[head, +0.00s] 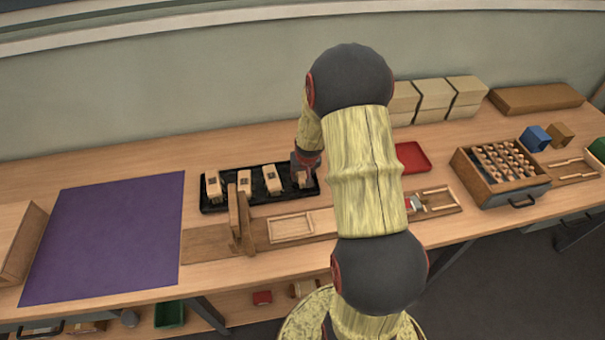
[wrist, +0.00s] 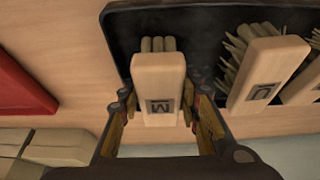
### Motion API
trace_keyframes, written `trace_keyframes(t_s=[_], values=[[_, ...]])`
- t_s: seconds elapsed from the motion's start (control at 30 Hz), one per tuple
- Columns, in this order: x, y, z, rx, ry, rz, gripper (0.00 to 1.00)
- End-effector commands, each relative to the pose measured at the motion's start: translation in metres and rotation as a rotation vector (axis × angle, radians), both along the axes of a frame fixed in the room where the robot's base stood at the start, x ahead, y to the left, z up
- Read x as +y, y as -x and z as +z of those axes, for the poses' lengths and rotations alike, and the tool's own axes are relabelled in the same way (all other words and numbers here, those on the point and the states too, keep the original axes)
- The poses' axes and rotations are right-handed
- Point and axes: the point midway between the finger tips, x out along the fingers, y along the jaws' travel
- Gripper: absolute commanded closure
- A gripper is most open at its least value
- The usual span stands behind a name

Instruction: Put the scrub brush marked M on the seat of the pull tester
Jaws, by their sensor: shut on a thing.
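The scrub brush marked M (wrist: 158,75) is a pale wooden block with bristles showing at its far end. My gripper (wrist: 160,103) is shut on its sides, with a finger on each side; the M faces the wrist camera. In the head view my gripper (head: 306,163) is at the right end of the black tray (head: 260,199); I cannot tell whether the brush is clear of the tray. The pull tester (head: 212,243) is a long wooden board with an upright post (head: 240,215). A pale framed rectangle (head: 291,228), apparently its seat, looks empty.
Several other brushes stand in the tray, one marked U (wrist: 262,92). A purple mat (head: 105,235) lies left, a red tray (head: 411,157) right. A drawer box (head: 500,175) with several pegs stands farther right. My arm hides part of the tester.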

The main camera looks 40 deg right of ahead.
Motion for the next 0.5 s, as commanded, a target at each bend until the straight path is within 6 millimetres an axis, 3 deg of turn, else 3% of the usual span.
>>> trace_keyframes(t_s=[0.33, 0.5], values=[[0.0012, 0.0020, -0.0027, 0.005, -0.003, 0.000, 0.50], [0.0011, 0.0019, -0.0025, 0.005, -0.003, 0.000, 0.49]])
